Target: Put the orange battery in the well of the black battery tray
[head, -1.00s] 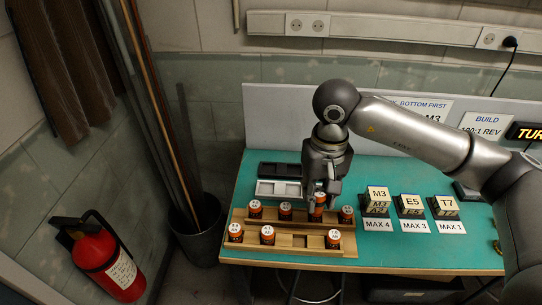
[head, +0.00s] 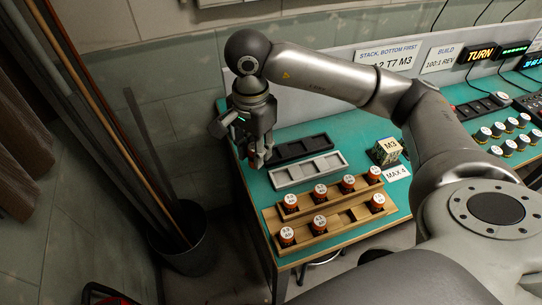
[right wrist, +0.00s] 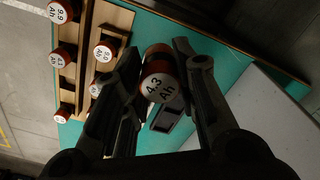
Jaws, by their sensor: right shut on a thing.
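My right gripper (head: 260,158) points down at the left end of the black battery tray (head: 300,148), at the far left of the green bench. In the right wrist view its two fingers (right wrist: 160,75) are shut on an orange battery (right wrist: 157,85) with a white top marked 4.3 Ah. In the head view the held battery is mostly hidden by the gripper. I cannot tell how high it is above the tray. The black tray's wells look empty where they show; its left end is partly covered. My left gripper is not in view.
A light grey tray (head: 308,170) lies just in front of the black one. Nearer are wooden racks (head: 332,236) with several orange batteries and an empty place in the front row. An M3 block (head: 388,150) stands to the right. A dark bin (head: 184,240) is left of the bench.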

